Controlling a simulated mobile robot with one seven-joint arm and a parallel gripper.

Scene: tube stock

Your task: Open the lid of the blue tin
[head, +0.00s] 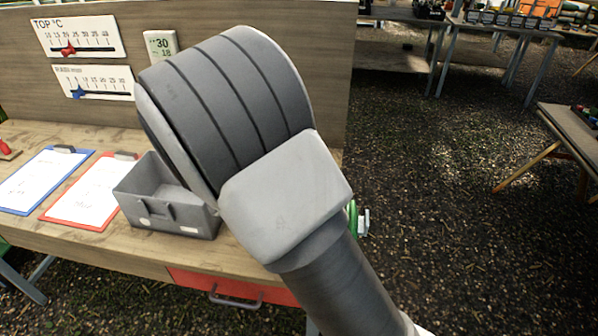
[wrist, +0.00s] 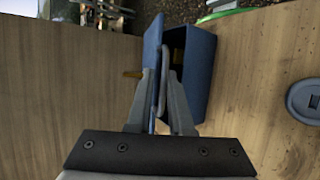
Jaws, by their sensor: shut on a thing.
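The blue tin (wrist: 196,75) shows in the wrist view beyond my fingers, with its dark inside visible from this side. Its lid (wrist: 152,42) is a blue panel on the left of the box, swung away from the opening. My gripper (wrist: 158,88) is shut on the lid, its fingers on either side of the panel and a grey loop-like piece at its edge. A small brass-coloured piece sticks out left of the lid. In the head view my arm hides the tin and the gripper.
A round grey-blue disc (wrist: 307,100) lies at the right in the wrist view. In the head view, a grey open bin (head: 167,212), a red clipboard (head: 92,190) and a blue clipboard (head: 42,180) rest on the wooden bench (head: 110,240). A panel stands behind.

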